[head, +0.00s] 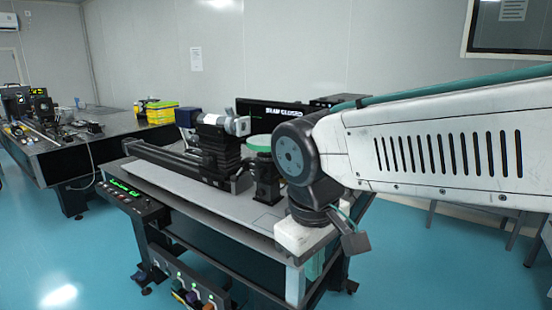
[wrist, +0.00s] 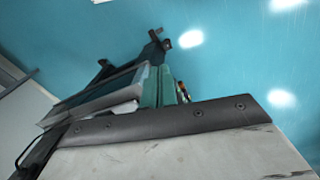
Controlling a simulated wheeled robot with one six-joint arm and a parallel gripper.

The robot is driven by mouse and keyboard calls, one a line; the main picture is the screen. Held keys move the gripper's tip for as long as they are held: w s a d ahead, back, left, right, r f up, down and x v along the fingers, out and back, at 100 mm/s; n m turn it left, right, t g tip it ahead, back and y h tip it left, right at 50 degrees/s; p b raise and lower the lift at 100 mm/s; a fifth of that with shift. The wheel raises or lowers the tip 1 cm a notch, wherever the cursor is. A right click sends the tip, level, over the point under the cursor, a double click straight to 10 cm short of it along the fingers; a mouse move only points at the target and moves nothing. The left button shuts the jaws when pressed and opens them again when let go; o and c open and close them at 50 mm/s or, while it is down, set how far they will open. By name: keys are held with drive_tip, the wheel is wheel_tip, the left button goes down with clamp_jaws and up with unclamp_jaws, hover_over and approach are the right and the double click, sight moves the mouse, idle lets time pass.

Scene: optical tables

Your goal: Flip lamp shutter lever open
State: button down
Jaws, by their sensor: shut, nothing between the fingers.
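A lamp-like unit with a blue box end and pale cylinder (head: 215,121) sits on a black stand on the near optical table (head: 205,203) in the head view. I cannot make out its shutter lever. A dark display (head: 285,110) behind it appears to read "BEAM CLOSED". My gripper (head: 314,265) points down at the table's right end, to the right of the lamp unit and apart from it. Its teal fingers are partly hidden by my wrist. They also show in the wrist view (wrist: 162,87), together and empty. The lamp unit cannot be identified in the wrist view.
A black post mount (head: 265,180) and a pale green disc (head: 260,142) stand between the lamp unit and my arm. A control box with green lights (head: 128,190) is at the table's left front. Another optical table (head: 75,155) stands far left.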

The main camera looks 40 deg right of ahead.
drive_tip(key=w+d+n+g+h, duration=0.3)
drive_tip(key=w+d+n+h, duration=0.25)
drive_tip(key=d, duration=0.25)
drive_tip(key=n+t+h, duration=1)
drive_tip(key=n+h, duration=0.2)
drive_tip(key=n, duration=0.4)
approach(279, 146)
wheel_tip(279, 146, down, 3)
drive_tip(key=a, duration=0.2)
drive_tip(key=shift+m, duration=0.25)
drive_tip(key=shift+w, duration=0.1)
drive_tip(key=x, duration=1)
drive_tip(key=shift+a+g, duration=0.15)
drive_tip(key=shift+g, duration=0.15)
